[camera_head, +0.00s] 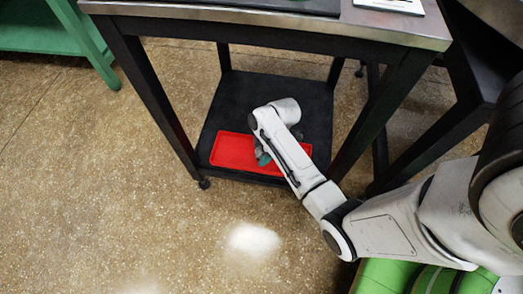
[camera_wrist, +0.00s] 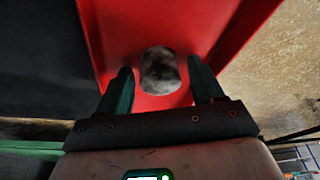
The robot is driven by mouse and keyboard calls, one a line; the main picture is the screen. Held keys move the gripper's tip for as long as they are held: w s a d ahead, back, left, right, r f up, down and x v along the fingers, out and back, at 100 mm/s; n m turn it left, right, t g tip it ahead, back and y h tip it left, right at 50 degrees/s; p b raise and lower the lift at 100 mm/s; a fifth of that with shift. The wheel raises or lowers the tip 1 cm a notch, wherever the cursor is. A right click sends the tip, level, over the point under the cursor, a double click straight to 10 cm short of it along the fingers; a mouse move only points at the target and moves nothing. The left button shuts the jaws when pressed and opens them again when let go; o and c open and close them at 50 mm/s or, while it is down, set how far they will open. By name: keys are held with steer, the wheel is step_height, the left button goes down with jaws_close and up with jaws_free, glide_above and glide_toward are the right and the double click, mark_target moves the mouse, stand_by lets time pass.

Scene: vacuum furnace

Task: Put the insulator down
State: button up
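The insulator (camera_wrist: 160,72), a mottled grey rounded piece, shows in the wrist view against the red tray's floor. It appears to rest there, though contact underneath cannot be seen. My gripper (camera_wrist: 159,66) has its two green fingers on either side of it, with a narrow red gap visible on each side, so it looks open. In the head view my gripper (camera_head: 262,158) is low over the red tray (camera_head: 233,152), mostly hidden by my arm. The insulator cannot be made out clearly there. The tray also shows in the wrist view (camera_wrist: 235,30).
The tray lies on the black lower shelf (camera_head: 235,105) of a cart, near its front edge. Dark cart legs (camera_head: 155,100) and a metal-edged top (camera_head: 270,25) frame the space around my arm. A green bench (camera_head: 40,28) stands at far left. The speckled floor is clear.

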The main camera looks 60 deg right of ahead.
steer(key=p+v, duration=0.6)
steer(key=v, duration=0.6)
steer(key=s+a+r+m, duration=0.2)
steer(key=s+a+m, duration=0.1)
steer(key=a, duration=0.1)
steer(key=s+a+r+m+g+h, duration=0.1)
steer(key=s+a+r+m, duration=0.2)
steer(key=s+a, duration=0.1)
steer(key=s+a+r+m+h, duration=0.1)
steer(key=s+a+r+m, duration=0.1)
steer(key=s+a, duration=0.2)
steer(key=shift+a+r+m+g, duration=0.2)
steer(key=shift+a+m+g, duration=0.15)
steer(key=shift+a, duration=0.6)
steer(key=shift+s, duration=0.1)
